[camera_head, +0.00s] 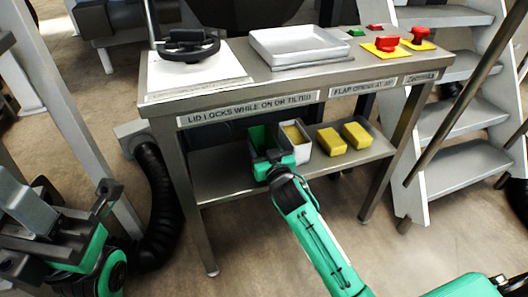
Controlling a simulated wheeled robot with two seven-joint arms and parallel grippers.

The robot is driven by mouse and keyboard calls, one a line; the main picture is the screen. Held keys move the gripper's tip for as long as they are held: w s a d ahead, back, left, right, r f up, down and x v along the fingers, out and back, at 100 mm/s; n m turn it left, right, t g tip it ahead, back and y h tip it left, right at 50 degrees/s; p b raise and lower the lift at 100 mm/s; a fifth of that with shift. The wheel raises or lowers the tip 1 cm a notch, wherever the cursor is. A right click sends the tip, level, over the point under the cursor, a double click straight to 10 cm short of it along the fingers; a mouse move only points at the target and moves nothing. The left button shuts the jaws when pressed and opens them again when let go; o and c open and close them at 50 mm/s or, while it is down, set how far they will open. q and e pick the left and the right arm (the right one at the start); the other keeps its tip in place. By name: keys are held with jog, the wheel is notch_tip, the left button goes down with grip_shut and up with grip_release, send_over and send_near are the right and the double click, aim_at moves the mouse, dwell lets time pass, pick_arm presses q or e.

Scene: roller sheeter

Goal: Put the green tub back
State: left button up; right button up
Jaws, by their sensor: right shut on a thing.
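The green tub (260,137), with grey sides and a green inside, is at the lower shelf under the table. My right gripper (274,166) is at its near side and shut on it; the fingertips are partly hidden by my own wrist. I cannot tell whether the tub's base touches the shelf. A grey-white tub with a yellow inside (296,136) stands close to its right. My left gripper (106,192) is at the left, apart from the table, and its jaw opening is not clear.
Two yellow blocks (344,137) lie on the lower shelf (225,188) at the right. The tabletop holds a white tray (300,45), a black handwheel (188,45) and red switches (387,43). Steps (468,155) stand at right; a black hose (158,200) is left. The shelf's front left is bare.

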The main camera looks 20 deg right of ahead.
jog(key=shift+f, duration=0.15)
jog(key=o, duration=0.8)
jog(key=shift+f, duration=0.1)
jog(key=o, duration=0.4)
